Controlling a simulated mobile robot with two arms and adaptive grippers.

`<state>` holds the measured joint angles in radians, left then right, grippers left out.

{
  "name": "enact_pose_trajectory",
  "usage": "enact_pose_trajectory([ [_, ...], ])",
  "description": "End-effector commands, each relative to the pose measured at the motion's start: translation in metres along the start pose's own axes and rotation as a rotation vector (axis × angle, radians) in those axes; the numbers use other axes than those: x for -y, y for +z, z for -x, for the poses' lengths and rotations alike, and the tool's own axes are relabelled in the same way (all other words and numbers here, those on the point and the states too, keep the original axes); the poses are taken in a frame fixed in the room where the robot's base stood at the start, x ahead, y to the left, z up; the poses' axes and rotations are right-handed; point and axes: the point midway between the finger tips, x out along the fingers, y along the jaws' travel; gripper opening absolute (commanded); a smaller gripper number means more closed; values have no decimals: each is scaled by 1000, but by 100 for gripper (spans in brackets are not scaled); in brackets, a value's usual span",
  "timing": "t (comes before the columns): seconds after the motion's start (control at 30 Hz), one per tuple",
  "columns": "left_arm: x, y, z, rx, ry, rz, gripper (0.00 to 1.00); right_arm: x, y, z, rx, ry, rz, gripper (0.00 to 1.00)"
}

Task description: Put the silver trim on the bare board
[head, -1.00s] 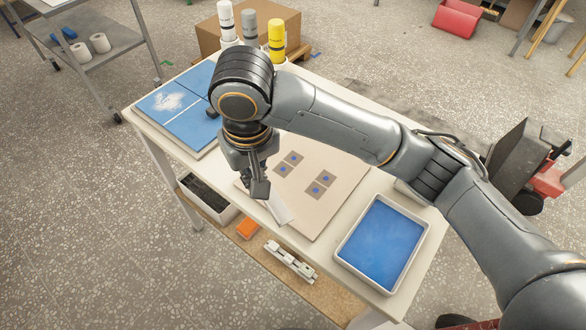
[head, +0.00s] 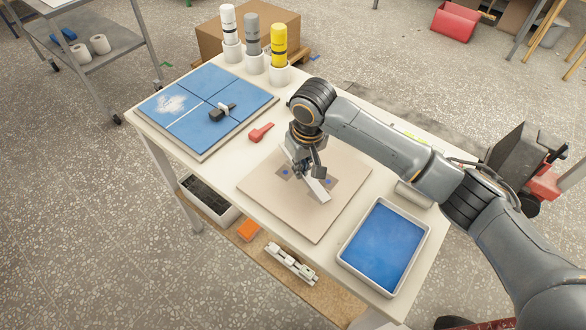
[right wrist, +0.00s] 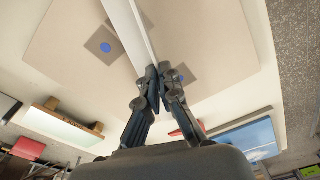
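The bare board (head: 300,221) is a beige panel on the table, with square grey patches bearing blue dots. The silver trim (head: 319,190) is a pale straight strip over the middle of this board, and it runs up the right wrist view (right wrist: 127,28). My right gripper (head: 308,171) is shut on the trim; its fingertips (right wrist: 158,76) pinch one end region in the wrist view. The trim covers part of the patches. I cannot tell whether it touches the board. My left gripper is not in view.
A blue tiled board (head: 188,124) with a white smear and a dark tool (head: 218,113) lies at the left. A red tool (head: 261,132) lies between the boards. Bottles in white holders (head: 279,73) stand behind. A blue-bottomed tray (head: 383,245) is at the right.

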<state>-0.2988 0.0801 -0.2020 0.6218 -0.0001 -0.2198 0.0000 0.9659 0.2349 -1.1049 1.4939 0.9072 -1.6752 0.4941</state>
Motion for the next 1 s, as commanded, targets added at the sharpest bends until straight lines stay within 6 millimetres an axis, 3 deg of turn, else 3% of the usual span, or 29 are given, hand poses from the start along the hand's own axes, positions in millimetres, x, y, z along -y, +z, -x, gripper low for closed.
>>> enact_pose_trajectory([
  [0.13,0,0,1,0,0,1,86,0,2,-13,0,0,0,0],
  [0.57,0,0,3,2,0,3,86,0,2,-18,-1,0,-1,0],
  [0.7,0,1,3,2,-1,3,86,0,2,-19,-1,0,-1,27],
  [1.0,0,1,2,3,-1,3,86,0,2,-19,0,0,-1,28],
])
